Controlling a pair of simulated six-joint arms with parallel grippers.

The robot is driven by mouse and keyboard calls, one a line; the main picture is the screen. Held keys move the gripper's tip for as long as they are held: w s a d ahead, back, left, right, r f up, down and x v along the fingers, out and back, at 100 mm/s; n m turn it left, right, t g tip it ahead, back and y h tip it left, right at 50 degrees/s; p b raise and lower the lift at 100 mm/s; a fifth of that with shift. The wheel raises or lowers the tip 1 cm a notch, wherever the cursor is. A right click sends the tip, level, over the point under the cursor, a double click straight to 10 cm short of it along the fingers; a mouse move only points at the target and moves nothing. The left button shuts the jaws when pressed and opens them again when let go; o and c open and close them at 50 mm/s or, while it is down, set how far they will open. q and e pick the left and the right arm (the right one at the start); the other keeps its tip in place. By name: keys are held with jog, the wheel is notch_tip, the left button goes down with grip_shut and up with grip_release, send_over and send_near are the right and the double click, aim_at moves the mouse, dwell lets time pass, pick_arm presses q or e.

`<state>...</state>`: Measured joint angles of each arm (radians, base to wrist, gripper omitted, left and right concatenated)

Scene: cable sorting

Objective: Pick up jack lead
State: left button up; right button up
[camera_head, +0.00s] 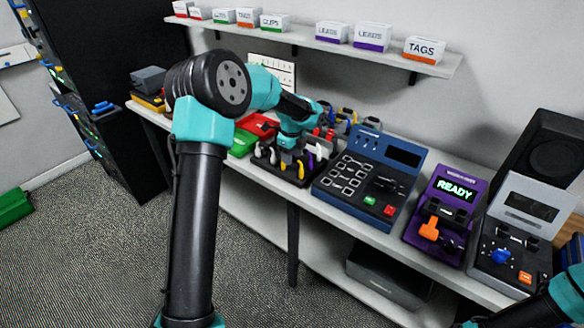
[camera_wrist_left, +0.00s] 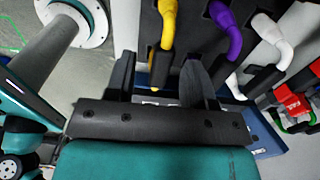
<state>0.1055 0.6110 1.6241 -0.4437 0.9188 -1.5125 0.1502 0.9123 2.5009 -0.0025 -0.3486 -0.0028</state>
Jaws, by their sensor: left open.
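Several jack leads with bent coloured ends and dark plugs stand in a black rack (camera_head: 285,176). In the left wrist view I see a yellow lead (camera_wrist_left: 168,18), a purple lead (camera_wrist_left: 222,18) and a white lead (camera_wrist_left: 272,35). My left gripper (camera_wrist_left: 158,65) is open, with its two dark fingers on either side of the yellow lead's plug. I cannot tell whether they touch it. In the head view my left gripper (camera_head: 289,143) is over the rack and partly hides the leads. My right gripper is out of view; only part of that arm shows at lower right.
Right of the rack stand a blue test console (camera_head: 345,195), a purple device reading READY (camera_head: 450,195) and a grey device (camera_head: 510,250). Red and green bins (camera_head: 242,142) are left of the rack. A shelf (camera_head: 300,34) with labelled boxes hangs above.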

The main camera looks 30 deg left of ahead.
pick_arm(q)
notch_tip(320, 180, down, 2)
dwell(0.5)
grip_shut()
dwell(0.3)
